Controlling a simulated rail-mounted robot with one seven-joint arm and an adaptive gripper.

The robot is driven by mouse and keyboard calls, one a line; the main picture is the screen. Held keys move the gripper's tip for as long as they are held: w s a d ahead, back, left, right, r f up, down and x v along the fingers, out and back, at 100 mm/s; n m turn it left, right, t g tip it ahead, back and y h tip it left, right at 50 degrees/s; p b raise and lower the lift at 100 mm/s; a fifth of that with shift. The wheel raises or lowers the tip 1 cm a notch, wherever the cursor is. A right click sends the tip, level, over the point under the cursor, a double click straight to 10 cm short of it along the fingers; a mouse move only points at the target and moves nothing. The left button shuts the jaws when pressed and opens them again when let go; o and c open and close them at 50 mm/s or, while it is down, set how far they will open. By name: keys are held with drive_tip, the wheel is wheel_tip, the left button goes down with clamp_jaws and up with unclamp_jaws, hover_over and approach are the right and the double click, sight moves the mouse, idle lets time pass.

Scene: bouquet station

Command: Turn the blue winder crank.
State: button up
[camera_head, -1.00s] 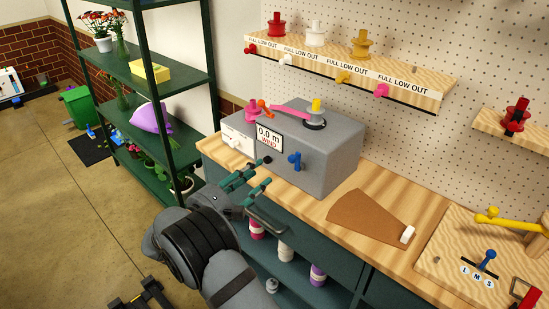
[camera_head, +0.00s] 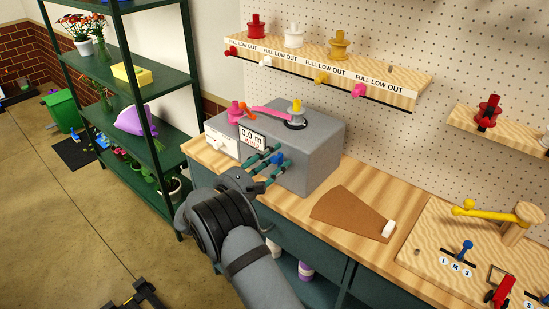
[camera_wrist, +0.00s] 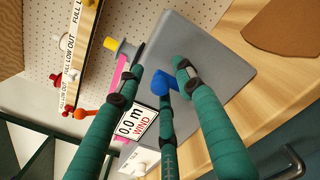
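The blue winder crank (camera_head: 278,159) sticks out of the front face of the grey winder box (camera_head: 318,150). It also shows in the wrist view (camera_wrist: 160,82), near the middle, with its handle pointing down. My gripper (camera_head: 271,164) has teal fingers and is open in front of the box. In the wrist view my gripper (camera_wrist: 157,70) has its fingers spread, with the crank between them. I cannot tell whether any finger touches it. The box's display (camera_head: 252,138) reads 0.0 m WIND.
A pink arm (camera_head: 270,112) and yellow-topped post sit on the box. A brown wrap sheet (camera_head: 350,213) lies to the right. A green rack (camera_head: 140,90) stands to the left.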

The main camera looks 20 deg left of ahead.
drive_tip(key=c, duration=0.3)
clamp_jaws()
idle(0.3)
